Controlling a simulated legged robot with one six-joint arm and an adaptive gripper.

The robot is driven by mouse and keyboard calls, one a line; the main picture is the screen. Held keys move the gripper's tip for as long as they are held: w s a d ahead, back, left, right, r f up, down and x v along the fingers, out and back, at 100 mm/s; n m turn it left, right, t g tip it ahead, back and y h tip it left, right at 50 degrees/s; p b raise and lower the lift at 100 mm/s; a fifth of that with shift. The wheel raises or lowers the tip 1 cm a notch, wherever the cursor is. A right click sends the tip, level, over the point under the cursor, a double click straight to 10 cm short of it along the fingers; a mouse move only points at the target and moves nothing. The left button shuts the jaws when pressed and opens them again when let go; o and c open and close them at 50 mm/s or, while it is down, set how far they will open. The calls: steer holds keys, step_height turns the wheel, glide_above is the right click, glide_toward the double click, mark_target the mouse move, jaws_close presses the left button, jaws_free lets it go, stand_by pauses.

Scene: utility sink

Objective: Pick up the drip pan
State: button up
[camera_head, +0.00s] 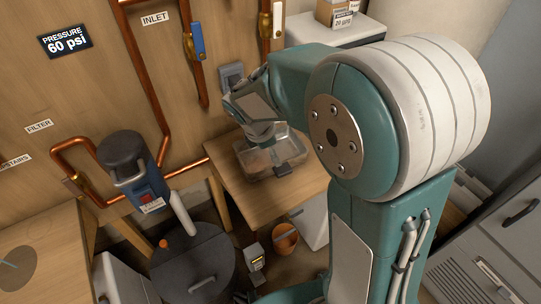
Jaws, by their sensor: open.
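A shallow, see-through rectangular pan, which I take to be the drip pan (290,150), sits on the small wooden table (245,199) below the pipes. My gripper (267,142) is over the pan, reaching down toward it from behind. The jaws are open. The arm's wrist hides the pan's back left part. A small dark piece shows at the pan's front edge; I cannot tell whether it is a fingertip or part of the pan. I cannot tell whether the gripper touches the pan.
Copper pipes (143,75) with valves run down the wooden wall behind. A blue and black pump (137,178) stands left above a dark lidded drum (192,265). An orange bucket (285,239) is on the floor below. A white cabinet (335,32) stands behind my arm.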

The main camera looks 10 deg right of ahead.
mark_target(281, 168)
steer(key=d+f, duration=0.1)
steer(key=f, duration=0.3)
steer(key=w+d+f+n, duration=0.1)
steer(key=f, duration=0.3)
steer(key=w+d+f+n, duration=0.1)
steer(key=f, duration=0.4)
steer(key=shift+w+d+h, duration=0.15)
steer(key=shift+w+h, duration=0.05)
steer(key=shift+h, duration=0.1)
jaws_close()
